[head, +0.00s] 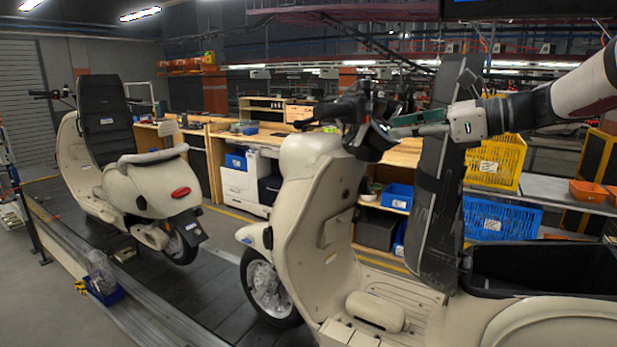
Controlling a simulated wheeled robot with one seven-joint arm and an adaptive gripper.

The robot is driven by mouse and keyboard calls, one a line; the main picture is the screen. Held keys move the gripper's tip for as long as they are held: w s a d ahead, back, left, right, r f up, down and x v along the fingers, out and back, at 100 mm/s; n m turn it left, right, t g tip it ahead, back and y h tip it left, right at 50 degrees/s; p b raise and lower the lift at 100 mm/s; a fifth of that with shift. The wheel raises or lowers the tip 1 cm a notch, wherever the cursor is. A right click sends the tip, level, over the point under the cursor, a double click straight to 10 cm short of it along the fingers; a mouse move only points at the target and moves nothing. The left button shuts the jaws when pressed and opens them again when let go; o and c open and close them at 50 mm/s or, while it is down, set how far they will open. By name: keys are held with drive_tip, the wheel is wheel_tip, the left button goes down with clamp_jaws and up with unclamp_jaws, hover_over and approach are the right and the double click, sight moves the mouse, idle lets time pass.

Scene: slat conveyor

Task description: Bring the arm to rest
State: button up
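My gripper (402,131) is in the upper right of the head view, with my arm coming in from the right edge. Its fingers point left, toward the handlebar (345,112) of the near cream scooter (310,210). In the picture the fingertips overlap the dark handlebar area; I cannot tell whether they touch it. The finger gap is too small to make out, and I see no held object. The scooter's dark seat (436,215) stands raised upright, just below and behind the gripper. The open black storage bin (545,262) lies at the lower right.
A second cream scooter (150,190) stands on the dark slat conveyor (215,265) at left. Behind are workbenches (262,138), a yellow crate (497,160), a blue crate (500,218) and orange bins (588,192). A blue box (104,292) sits at the conveyor's near edge.

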drive_tip(key=s+a+f+n+g+h, duration=0.25)
drive_tip(key=s+a+f+n, duration=0.2)
drive_tip(key=s, duration=0.35)
drive_tip(key=s+a+f+n+g+h, duration=0.25)
drive_tip(key=s+a+f+n, duration=0.2)
drive_tip(key=s, duration=0.25)
drive_tip(key=s+d+f+n+h, duration=0.2)
drive_tip(key=s+n, duration=0.2)
drive_tip(key=s, duration=0.1)
drive_tip(key=s+d+f+n+t+h, duration=0.1)
drive_tip(key=s+d+f+n+h, duration=0.1)
drive_tip(key=s+n, duration=0.3)
drive_tip(key=s+d+f+n+h+b, duration=0.1)
drive_tip(key=s+d+f+n+h, duration=0.2)
drive_tip(key=s, duration=0.3)
drive_tip(key=shift+f+n+t, duration=0.4)
drive_tip(key=shift+f+n, duration=0.35)
drive_tip(key=shift+n, duration=0.15)
drive_tip(key=shift+s+a, duration=0.1)
idle(0.8)
